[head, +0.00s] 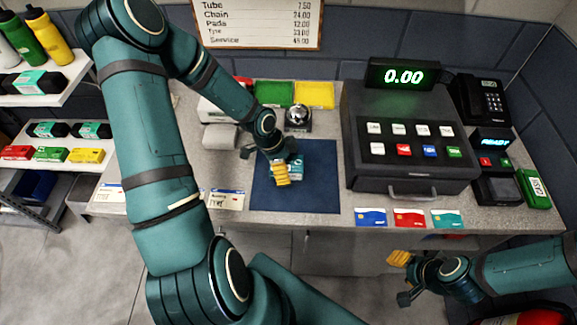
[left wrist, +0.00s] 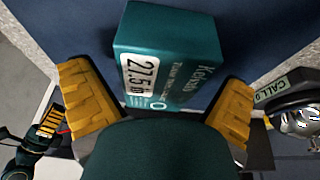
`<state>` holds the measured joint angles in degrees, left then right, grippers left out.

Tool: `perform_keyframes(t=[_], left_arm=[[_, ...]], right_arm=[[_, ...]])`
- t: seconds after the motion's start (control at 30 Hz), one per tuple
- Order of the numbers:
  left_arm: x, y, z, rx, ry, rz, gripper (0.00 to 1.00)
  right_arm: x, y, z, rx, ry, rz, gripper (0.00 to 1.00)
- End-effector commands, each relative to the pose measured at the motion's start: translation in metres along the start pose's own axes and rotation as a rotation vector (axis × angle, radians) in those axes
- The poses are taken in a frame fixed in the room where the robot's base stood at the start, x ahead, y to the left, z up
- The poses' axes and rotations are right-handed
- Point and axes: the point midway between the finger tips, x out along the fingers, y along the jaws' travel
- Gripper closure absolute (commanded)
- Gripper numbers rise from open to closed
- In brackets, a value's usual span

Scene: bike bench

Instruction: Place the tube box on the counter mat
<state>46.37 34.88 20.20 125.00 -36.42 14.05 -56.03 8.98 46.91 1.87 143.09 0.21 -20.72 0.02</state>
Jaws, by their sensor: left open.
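The tube box (head: 298,166), a small teal carton with a white label, is over the dark blue counter mat (head: 318,195) in the head view, partly hidden by my left gripper (head: 281,172). In the left wrist view the box (left wrist: 168,60) shows a "27.5" label against the blue mat (left wrist: 252,30). My left gripper (left wrist: 158,105) is open, with a yellow finger on each side of the box's near end and gaps between. The box looks to rest on the mat. My right gripper (head: 402,277) is at the lower right, off the counter's front edge, its fingers apart and empty.
A cash register (head: 410,135) stands right of the mat. A silver bell (head: 298,117) and green (head: 273,93) and yellow (head: 314,94) trays are behind it. Several cards (head: 409,218) line the counter's front edge. Shelves with boxes (head: 50,154) stand at left.

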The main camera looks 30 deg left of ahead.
Motion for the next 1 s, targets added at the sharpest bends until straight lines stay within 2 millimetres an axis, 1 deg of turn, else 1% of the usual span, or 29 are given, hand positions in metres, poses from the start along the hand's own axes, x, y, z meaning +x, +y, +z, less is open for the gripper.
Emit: perform_keyframes(t=[0.03,0.3,0.4,0.5,0.6,0.7,1.0], left_arm=[[-0.012,-0.001,0.001,-0.002,-0.001,-0.004,0.00],[-0.069,-0.001,0.000,-0.003,-0.001,-0.004,0.00],[-0.084,0.000,0.000,-0.001,-0.001,-0.003,0.00],[-0.096,0.000,0.000,-0.001,-0.001,-0.002,0.00],[-0.102,0.000,0.000,0.000,-0.001,-0.001,0.00],[-0.105,0.000,0.000,0.001,0.000,0.000,0.00],[-0.104,0.000,0.000,0.001,0.000,0.000,0.00]], right_arm=[[-0.004,-0.001,0.000,0.000,0.000,-0.001,0.53],[-0.017,-0.007,-0.003,-0.003,-0.001,-0.002,0.53],[-0.021,-0.008,-0.003,-0.003,-0.002,-0.002,0.53],[-0.023,-0.009,-0.004,-0.004,-0.002,-0.002,0.53],[-0.024,-0.010,-0.004,-0.004,-0.003,-0.002,0.53],[-0.025,-0.010,-0.004,-0.005,-0.003,-0.002,0.53],[-0.024,-0.010,-0.004,-0.004,-0.003,-0.002,0.53]])
